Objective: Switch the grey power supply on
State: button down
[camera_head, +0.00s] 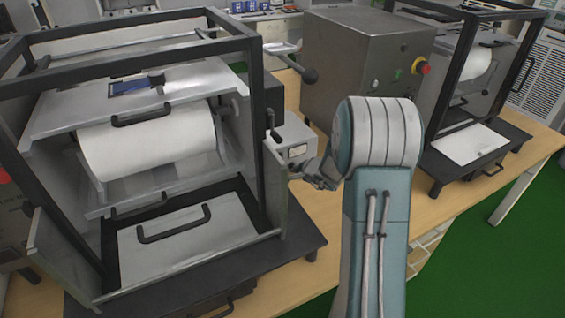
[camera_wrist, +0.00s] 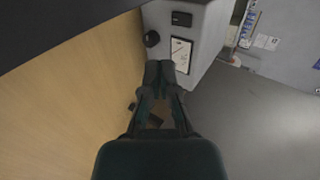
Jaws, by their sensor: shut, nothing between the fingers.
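A small light grey box, which looks like the power supply (camera_head: 292,140), stands on the table just right of the large framed machine in the head view. In the wrist view the grey box (camera_wrist: 205,30) shows a black switch (camera_wrist: 181,18), a round black knob (camera_wrist: 152,38) and a white label. My gripper (camera_wrist: 160,68) is shut and empty, its fingertips close to the lower end of the label and below the knob and switch. I cannot tell whether they touch the box. In the head view my gripper (camera_head: 318,181) is small and partly hidden behind my arm.
The large framed machine (camera_head: 222,263) with a white roller stands left of the box. A large grey cabinet (camera_head: 345,75) with a red button (camera_head: 421,65) stands behind. A second framed machine (camera_head: 515,140) is at the right. Some bare wooden table (camera_head: 445,200) lies between.

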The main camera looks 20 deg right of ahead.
jog(key=w+r+x, duration=0.1)
jog(key=x, duration=1.2)
jog(key=shift+d+r, duration=0.2)
jog(key=shift+d, duration=0.25)
jog(key=shift+w+a, duration=0.1)
